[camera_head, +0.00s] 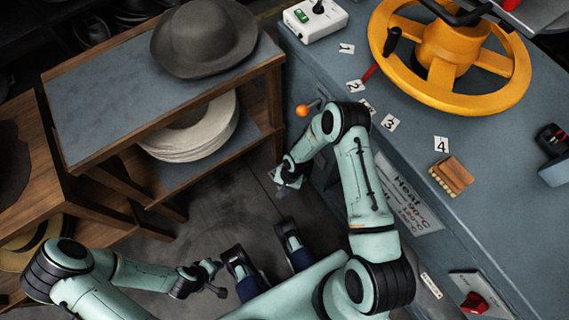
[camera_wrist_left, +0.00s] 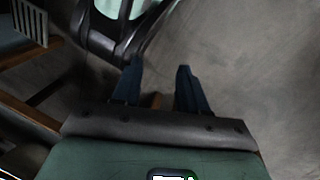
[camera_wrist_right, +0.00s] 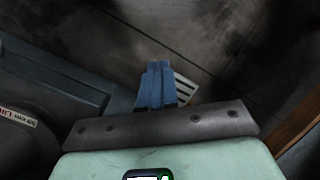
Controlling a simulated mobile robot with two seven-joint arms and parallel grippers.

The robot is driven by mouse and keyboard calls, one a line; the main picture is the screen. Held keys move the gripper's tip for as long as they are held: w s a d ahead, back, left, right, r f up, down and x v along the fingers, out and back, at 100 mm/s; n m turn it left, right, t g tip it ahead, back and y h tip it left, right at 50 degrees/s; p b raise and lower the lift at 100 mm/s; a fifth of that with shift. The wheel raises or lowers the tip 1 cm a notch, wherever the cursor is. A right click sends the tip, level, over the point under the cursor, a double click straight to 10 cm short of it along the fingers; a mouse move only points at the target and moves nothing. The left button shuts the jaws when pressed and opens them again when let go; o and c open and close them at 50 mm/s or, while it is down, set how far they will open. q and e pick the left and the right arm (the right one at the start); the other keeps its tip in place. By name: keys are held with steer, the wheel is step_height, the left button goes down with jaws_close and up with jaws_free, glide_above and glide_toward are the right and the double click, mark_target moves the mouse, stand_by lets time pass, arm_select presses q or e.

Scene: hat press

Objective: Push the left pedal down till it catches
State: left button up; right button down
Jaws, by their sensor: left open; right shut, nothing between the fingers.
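A light slatted metal plate (camera_wrist_right: 186,90), which looks like a pedal, shows in the right wrist view just beyond and partly behind my right gripper (camera_wrist_right: 158,68). The right gripper's blue fingers are shut together with nothing between them. I cannot tell whether they touch the plate. In the head view the right gripper (camera_head: 284,182) hangs low beside the machine's side, and no pedal is clear there. Another slatted plate (camera_wrist_left: 30,22) shows at the top left of the left wrist view. My left gripper (camera_wrist_left: 158,78) is open and empty above the floor; it also shows in the head view (camera_head: 214,278).
The blue-grey machine (camera_head: 470,210) carries a yellow handwheel (camera_head: 377,35), numbered tags and a wooden-backed brush (camera_head: 452,178). An orange-knobbed lever (camera_head: 303,111) stands near my right arm. A wooden shelf (camera_head: 95,150) with a grey hat (camera_head: 203,40) stands left. Dark floor lies between.

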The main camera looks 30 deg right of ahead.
arm_select(q)
steer(key=w+f+b, duration=0.3)
steer(key=f+b, duration=0.3)
steer(key=f, duration=0.2)
steer(key=shift+w+a+f+n+t+y, duration=0.3)
steer(key=shift+w+f+n, duration=0.05)
steer(key=shift+f+n, duration=0.05)
arm_select(e)
steer(key=w+d+f+m+h, duration=0.2)
steer(key=w+d+f+m, duration=0.1)
steer(key=w+d+f, duration=0.4)
steer(key=w+f, duration=0.1)
steer(key=w, duration=0.2)
steer(key=shift+w, duration=0.15)
arm_select(q)
steer(key=shift+s, duration=0.1)
